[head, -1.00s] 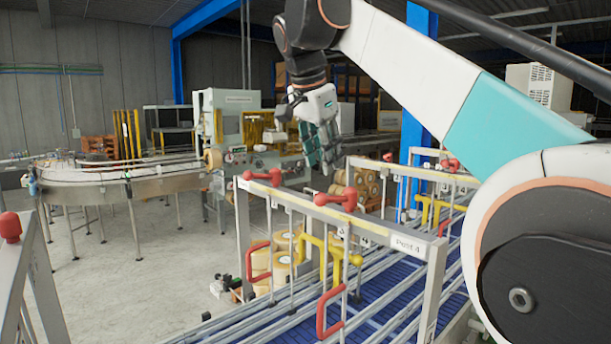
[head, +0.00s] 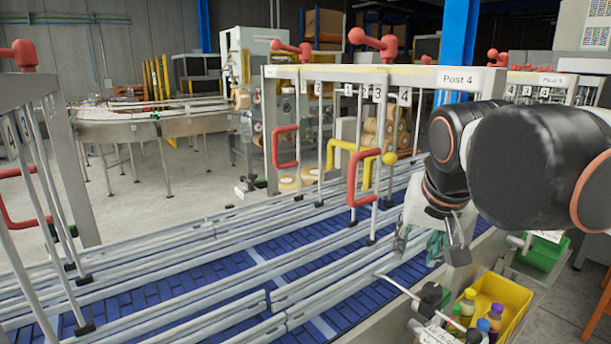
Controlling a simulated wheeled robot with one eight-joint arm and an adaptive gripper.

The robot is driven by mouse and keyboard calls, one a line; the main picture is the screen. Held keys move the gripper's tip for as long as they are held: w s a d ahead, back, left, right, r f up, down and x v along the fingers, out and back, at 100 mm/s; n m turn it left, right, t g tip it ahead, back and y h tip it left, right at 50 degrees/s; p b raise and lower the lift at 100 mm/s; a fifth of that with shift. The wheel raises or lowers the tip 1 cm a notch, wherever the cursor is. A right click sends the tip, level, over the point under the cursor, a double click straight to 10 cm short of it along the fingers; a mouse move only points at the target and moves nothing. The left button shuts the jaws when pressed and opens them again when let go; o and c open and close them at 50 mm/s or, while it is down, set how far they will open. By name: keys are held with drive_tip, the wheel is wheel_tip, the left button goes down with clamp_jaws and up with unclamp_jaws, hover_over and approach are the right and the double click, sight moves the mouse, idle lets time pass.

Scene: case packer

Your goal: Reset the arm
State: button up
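My arm reaches in from the right edge of the head view and is folded low. My gripper (head: 422,243) points down at the right side of the blue conveyor (head: 200,275), in front of the Post 4 frame. Its greenish fingers show only partly, and I cannot tell whether they are apart or closed. I see nothing clearly held in them.
The Post 4 frame (head: 468,78) with red handles stands close behind my gripper. A yellow bin (head: 510,305) with several bottles and a green bin (head: 545,255) sit below right. Guide rails run along the conveyor. Open floor lies at left.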

drive_tip(key=s+f+n+b, duration=0.1)
drive_tip(key=s+f+b, duration=0.2)
drive_tip(key=f, duration=0.6)
drive_tip(key=s+f+n+b, duration=0.1)
drive_tip(key=s+f+b, duration=0.2)
drive_tip(key=f, duration=0.6)
drive_tip(key=s+d+f+n+t+b, duration=0.1)
drive_tip(key=s+f+b, duration=0.3)
drive_tip(key=f, duration=0.5)
drive_tip(key=shift+s+y, duration=0.3)
drive_tip(key=shift+y, duration=0.1)
